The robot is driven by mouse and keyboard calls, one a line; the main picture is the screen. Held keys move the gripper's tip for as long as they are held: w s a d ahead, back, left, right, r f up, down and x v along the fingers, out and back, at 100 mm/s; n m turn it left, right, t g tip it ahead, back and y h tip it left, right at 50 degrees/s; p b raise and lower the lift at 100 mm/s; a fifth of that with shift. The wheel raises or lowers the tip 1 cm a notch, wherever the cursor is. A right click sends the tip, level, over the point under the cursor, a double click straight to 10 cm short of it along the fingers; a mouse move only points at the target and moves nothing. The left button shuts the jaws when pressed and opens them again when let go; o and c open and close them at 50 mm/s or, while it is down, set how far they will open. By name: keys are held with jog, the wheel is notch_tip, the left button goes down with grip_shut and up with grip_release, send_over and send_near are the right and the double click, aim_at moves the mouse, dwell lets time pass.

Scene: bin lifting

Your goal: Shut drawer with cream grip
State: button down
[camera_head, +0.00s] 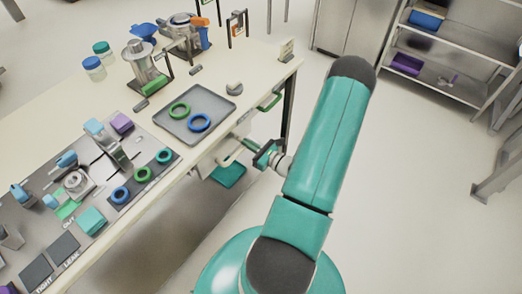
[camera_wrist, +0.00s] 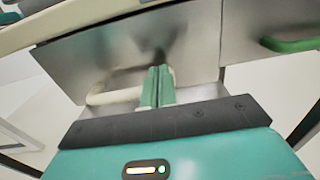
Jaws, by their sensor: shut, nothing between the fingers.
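The drawer with the cream grip is under the table edge; its grey metal front (camera_wrist: 100,55) fills the upper left of the wrist view. Its cream grip (camera_wrist: 112,94) is a rounded bar across the lower front, and it also shows in the head view (camera_head: 226,160). My gripper (camera_wrist: 157,72) has its two green fingers shut together and empty. The fingertips are at the drawer front beside the right part of the cream grip; I cannot tell whether they touch. In the head view my gripper (camera_head: 262,156) is at the table's right side, partly hidden.
A neighbouring drawer with a green grip (camera_wrist: 290,44) is to the right; that grip also shows in the head view (camera_head: 271,101). The cream tabletop (camera_head: 215,85) above holds a grey tray (camera_head: 180,127) with green and blue rings.

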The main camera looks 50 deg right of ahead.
aim_at(237, 136)
jog(key=shift+w, duration=1.4)
jog(key=w, duration=0.4)
jog(key=shift+w+a, duration=0.1)
jog(key=shift+w, duration=0.15)
jog(key=shift+w+r, duration=0.15)
jog(key=shift+w, duration=0.15)
